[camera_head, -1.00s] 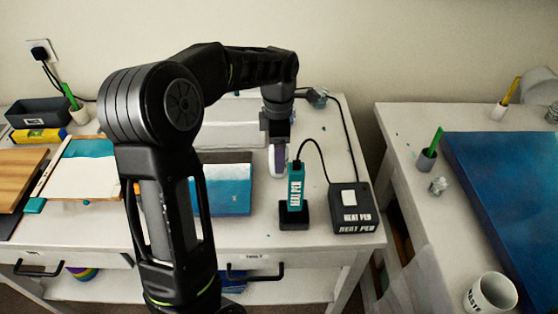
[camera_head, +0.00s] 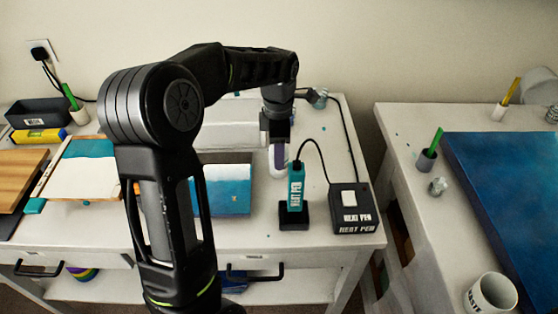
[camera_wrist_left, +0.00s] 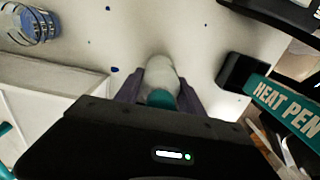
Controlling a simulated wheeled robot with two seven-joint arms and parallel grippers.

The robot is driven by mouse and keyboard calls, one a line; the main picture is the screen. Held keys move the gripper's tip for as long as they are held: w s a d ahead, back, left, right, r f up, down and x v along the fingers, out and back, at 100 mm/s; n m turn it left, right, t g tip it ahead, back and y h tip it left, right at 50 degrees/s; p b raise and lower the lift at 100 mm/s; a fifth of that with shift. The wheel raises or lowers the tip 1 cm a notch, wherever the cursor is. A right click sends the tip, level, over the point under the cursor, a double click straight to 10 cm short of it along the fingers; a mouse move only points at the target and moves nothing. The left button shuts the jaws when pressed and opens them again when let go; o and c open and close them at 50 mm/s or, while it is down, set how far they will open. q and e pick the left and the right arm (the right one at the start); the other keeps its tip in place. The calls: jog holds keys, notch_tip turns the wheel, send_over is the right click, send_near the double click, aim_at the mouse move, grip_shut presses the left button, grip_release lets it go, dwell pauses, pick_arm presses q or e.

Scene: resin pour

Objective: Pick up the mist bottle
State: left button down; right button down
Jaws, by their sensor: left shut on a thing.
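The mist bottle is a white bottle with a teal part, seen in the left wrist view (camera_wrist_left: 162,72) between the fingers. In the head view the white bottle (camera_head: 278,168) stands upright on the left table, partly hidden by the gripper. My left gripper (camera_head: 278,150) comes down from above and is shut on the bottle; its dark purple-grey fingers (camera_wrist_left: 160,92) lie on both sides of it in the wrist view. I cannot tell whether the bottle's base touches the table. My right gripper is not in view.
A teal heat pen (camera_head: 296,188) stands in its holder close right of the bottle, with a cable to a black box (camera_head: 353,208). A blue-and-white panel (camera_head: 228,190) lies left. A glass jar (camera_head: 318,98) stands behind. A second table (camera_head: 400,150) is right, past a gap.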

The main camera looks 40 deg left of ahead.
pick_arm(q)
notch_tip(320, 180, up, 10)
jog(key=p, duration=0.7)
dwell(0.5)
